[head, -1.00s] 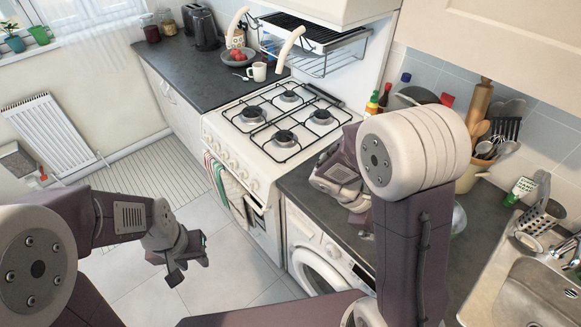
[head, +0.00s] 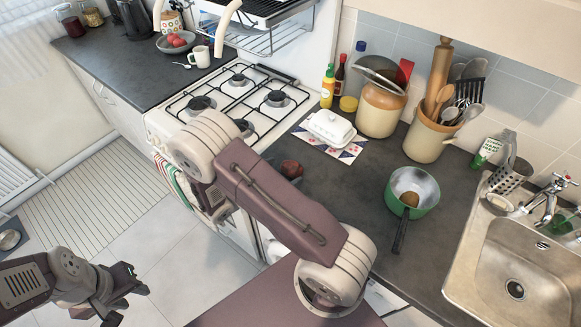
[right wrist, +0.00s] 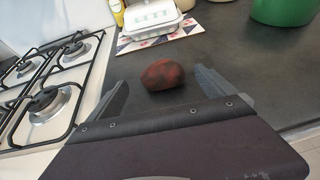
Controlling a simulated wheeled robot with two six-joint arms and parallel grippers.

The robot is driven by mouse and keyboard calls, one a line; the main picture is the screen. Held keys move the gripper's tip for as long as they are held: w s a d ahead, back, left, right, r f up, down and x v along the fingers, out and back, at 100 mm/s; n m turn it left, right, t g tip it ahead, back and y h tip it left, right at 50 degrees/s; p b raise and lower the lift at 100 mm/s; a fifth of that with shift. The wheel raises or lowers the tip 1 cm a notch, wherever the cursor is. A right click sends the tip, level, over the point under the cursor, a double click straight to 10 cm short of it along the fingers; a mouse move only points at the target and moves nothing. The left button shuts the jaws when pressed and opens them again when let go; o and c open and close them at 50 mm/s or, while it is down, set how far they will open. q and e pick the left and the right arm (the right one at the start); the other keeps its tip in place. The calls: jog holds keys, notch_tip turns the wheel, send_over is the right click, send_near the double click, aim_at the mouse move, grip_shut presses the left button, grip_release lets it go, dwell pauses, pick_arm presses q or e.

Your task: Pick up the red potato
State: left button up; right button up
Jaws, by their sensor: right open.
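The red potato (head: 291,169) lies on the dark counter just right of the stove, partly hidden by my right arm in the head view. In the right wrist view the potato (right wrist: 163,75) is dark reddish brown. It sits just beyond and between the fingertips of my right gripper (right wrist: 160,90), which is open and empty. In the head view my right arm hides most of that gripper. My left gripper (head: 128,302) is at the lower left over the floor, with its fingers apart and nothing between them.
A white butter dish (head: 331,129) stands on a patterned mat behind the potato. A green saucepan (head: 427,187) holding a brown item stands to the right, near the sink (head: 470,265). The stove (head: 240,95) borders the potato on the left. Counter between potato and saucepan is clear.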

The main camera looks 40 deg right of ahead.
aim_at(287, 169)
jog(key=x, duration=0.2)
jog(key=p+x, duration=0.1)
jog(key=x, duration=0.2)
jog(key=shift+s, duration=0.25)
jog(key=shift+w+d+f, duration=0.1)
jog(key=shift+w+d, duration=0.05)
jog(key=c, duration=1.5)
jog(key=shift+r, duration=0.2)
